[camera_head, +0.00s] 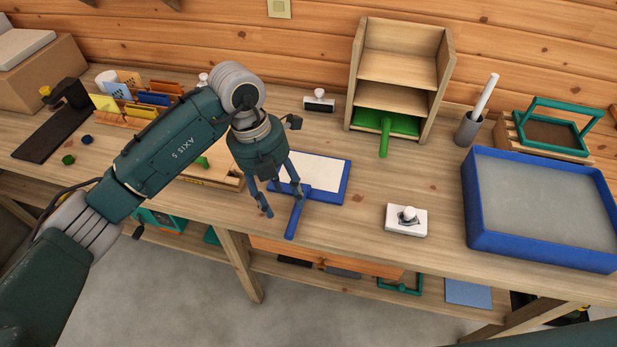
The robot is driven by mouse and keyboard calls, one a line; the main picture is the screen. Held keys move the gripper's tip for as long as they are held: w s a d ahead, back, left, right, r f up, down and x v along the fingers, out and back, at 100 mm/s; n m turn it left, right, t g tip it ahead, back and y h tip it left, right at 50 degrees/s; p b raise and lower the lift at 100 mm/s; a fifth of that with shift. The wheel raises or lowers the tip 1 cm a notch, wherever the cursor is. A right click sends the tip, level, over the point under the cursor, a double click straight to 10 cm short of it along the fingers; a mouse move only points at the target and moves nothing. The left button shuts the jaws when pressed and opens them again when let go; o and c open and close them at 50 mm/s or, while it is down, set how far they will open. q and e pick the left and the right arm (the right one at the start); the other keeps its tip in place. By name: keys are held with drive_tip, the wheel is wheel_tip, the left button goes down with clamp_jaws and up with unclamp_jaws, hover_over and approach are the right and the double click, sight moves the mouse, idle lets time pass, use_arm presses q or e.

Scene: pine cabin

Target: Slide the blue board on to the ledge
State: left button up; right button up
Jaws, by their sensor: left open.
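The blue board (340,192) lies flat on the workbench, with a pale panel inside its blue rim. Its blue handle (294,221) points toward the front edge. My left gripper (284,204) is open above the handle, fingers pointing down, one to its left and one overlapping its inner end. I cannot tell whether they touch it. A wooden shelf unit (442,70) with ledges stands at the back; its middle ledge (395,70) is empty. A green board (400,124) with a handle sits in its lowest bay. My right gripper is out of view.
A white block with a knob (405,222) and a large blue tray (480,225) stand right of the board. A grey cup with a white stick (468,128) stands beside the shelf unit. Bare bench lies between board and shelf. Colourful cards (125,107) stand at left.

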sight(291, 218)
use_arm(q)
drive_tip(key=f+p, duration=0.1)
drive_tip(key=f, duration=0.1)
drive_tip(key=d+f+p, duration=0.1)
drive_tip(key=f, duration=0.1)
drive_tip(key=f+p, duration=0.1)
drive_tip(key=f, duration=0.1)
drive_tip(key=shift+s+d+f, duration=0.3)
drive_tip(key=shift+f, duration=0.3)
drive_tip(key=shift+w, duration=0.1)
clamp_jaws()
